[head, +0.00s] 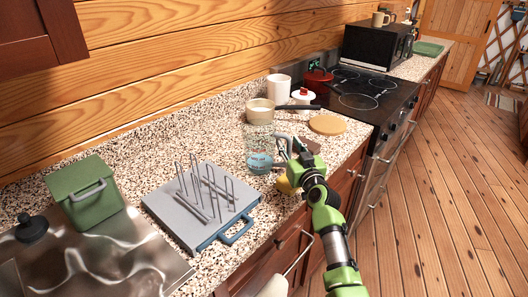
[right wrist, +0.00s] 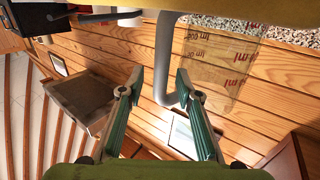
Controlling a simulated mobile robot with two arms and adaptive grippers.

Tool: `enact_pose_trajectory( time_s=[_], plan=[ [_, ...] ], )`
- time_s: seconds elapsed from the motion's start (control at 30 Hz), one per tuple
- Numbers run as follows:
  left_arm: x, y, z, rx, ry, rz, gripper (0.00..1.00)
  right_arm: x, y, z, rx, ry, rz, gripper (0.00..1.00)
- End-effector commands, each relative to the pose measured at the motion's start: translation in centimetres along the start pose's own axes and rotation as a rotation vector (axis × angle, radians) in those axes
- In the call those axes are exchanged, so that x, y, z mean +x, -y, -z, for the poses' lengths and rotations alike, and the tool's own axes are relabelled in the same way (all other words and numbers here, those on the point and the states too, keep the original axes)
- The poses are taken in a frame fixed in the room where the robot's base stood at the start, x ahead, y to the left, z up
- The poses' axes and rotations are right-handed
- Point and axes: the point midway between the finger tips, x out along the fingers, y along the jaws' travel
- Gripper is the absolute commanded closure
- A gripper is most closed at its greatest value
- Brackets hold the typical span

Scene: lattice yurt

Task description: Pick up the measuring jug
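The measuring jug (head: 258,150) is clear, with printed marks and a grey handle, and stands upright near the front of the speckled counter. In the right wrist view the jug (right wrist: 222,72) shows red "ml" marks. My right gripper (head: 294,152) is at the handle side of the jug. In the right wrist view my right gripper (right wrist: 160,82) is open, with the grey handle (right wrist: 164,55) between its two fingers and gaps beside it. My left gripper is not in view.
A dish rack (head: 180,212) and a green bin (head: 86,190) stand left of the jug. A pan (head: 260,112), white canister (head: 279,87) and round board (head: 327,125) are behind it. A yellow item (head: 285,186) is partly hidden by my right gripper. The stove (head: 360,95) is farther back.

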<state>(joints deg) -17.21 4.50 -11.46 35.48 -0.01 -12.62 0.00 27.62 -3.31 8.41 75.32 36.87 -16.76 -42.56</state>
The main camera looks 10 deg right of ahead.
Motion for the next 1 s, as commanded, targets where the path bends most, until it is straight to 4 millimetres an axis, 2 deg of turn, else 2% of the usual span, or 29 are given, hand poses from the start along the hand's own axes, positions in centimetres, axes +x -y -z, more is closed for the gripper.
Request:
enact_pose_trajectory(
  time_s=[0.1, 0.2, 0.23, 0.67, 0.87, 1.0],
  plan=[
    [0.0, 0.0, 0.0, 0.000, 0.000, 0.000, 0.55, 0.0, 0.0, 0.0, -0.001, 0.000, 0.000, 0.71],
    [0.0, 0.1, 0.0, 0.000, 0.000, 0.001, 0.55, 0.0, 0.0, 0.0, -0.001, 0.000, 0.000, 0.97],
    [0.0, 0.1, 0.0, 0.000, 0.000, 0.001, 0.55, 0.0, 0.0, 0.0, -0.001, 0.000, 0.000, 1.00],
    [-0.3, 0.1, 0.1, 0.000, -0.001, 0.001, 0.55, 0.0, 0.0, 0.4, 0.000, -0.002, -0.001, 1.00],
    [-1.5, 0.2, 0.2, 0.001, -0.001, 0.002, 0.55, 0.0, 0.0, 1.8, -0.001, -0.003, 0.000, 1.00],
    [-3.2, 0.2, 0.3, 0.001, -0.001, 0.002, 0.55, 0.0, 0.0, 3.5, -0.001, -0.003, -0.001, 1.00]
  ],
)
